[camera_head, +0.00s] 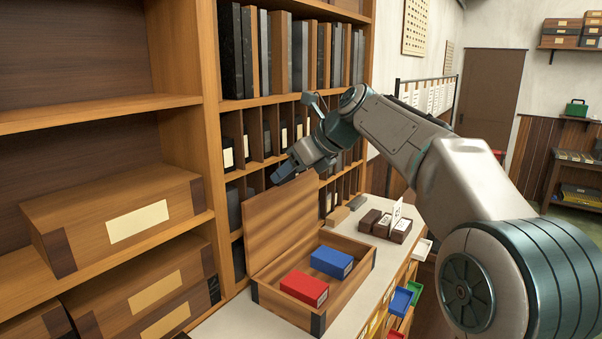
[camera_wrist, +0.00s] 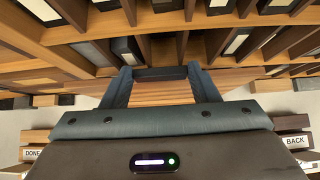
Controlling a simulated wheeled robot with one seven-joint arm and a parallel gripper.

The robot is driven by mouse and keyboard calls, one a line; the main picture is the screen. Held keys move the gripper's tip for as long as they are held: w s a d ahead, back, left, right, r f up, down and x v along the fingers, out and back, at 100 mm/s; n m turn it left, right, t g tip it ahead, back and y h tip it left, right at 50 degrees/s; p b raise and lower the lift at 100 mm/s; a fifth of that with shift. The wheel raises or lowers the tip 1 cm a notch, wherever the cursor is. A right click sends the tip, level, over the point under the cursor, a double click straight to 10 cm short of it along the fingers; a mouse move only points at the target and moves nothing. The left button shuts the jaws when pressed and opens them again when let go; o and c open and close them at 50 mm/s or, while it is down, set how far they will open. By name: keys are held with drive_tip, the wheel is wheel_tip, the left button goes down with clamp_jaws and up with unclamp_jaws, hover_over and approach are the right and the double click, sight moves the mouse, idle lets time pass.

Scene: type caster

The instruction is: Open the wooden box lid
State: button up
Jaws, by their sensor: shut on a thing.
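The wooden box (camera_head: 346,294) sits on the white counter with its lid (camera_head: 277,225) raised, standing up steeply at the back left. A red block (camera_head: 304,288) and a blue block (camera_head: 331,262) lie inside the box. My gripper (camera_head: 287,172) is at the lid's upper edge and is shut on the lid. In the wrist view the lid's wood (camera_wrist: 162,93) shows between the two dark fingers (camera_wrist: 160,74). The exact contact of the fingertips is hard to see.
A tall wooden shelf (camera_head: 209,120) with files and boxes stands close behind the lid. Dark card trays (camera_head: 385,225) and small blocks (camera_head: 338,216) stand on the counter (camera_head: 352,227) beyond the box. Open coloured drawers (camera_head: 401,300) stick out at the counter's right side.

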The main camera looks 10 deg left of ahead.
drive_tip(key=shift+w+a+r+h, duration=0.25)
drive_tip(key=shift+w+a+h, duration=0.1)
drive_tip(key=shift+a, duration=0.3)
drive_tip(key=o, duration=1.4)
drive_tip(key=shift+s, duration=0.1)
drive_tip(key=shift+f, duration=0.1)
drive_tip(key=v, duration=1.4)
drive_tip(key=shift+w, duration=0.2)
